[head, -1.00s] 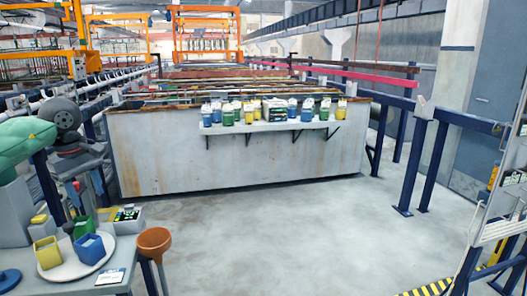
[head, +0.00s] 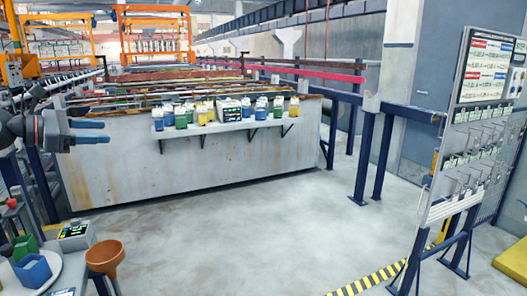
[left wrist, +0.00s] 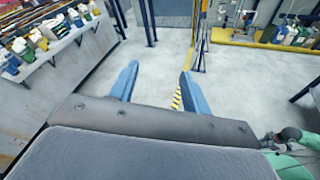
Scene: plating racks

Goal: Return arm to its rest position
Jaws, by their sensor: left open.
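My left gripper (head: 93,132) is at the left edge of the head view, raised in front of the big grey tank. Its two blue fingers are apart and nothing is between them. In the left wrist view the open fingers (left wrist: 160,88) point out over bare floor. My right gripper is not in view.
The tank (head: 110,178) carries a shelf (head: 222,128) of several bottles. A bench at lower left holds blue (head: 33,271) and green (head: 25,247) containers beside a brown funnel (head: 104,257). A rack (head: 470,150) stands at right. The middle floor is clear.

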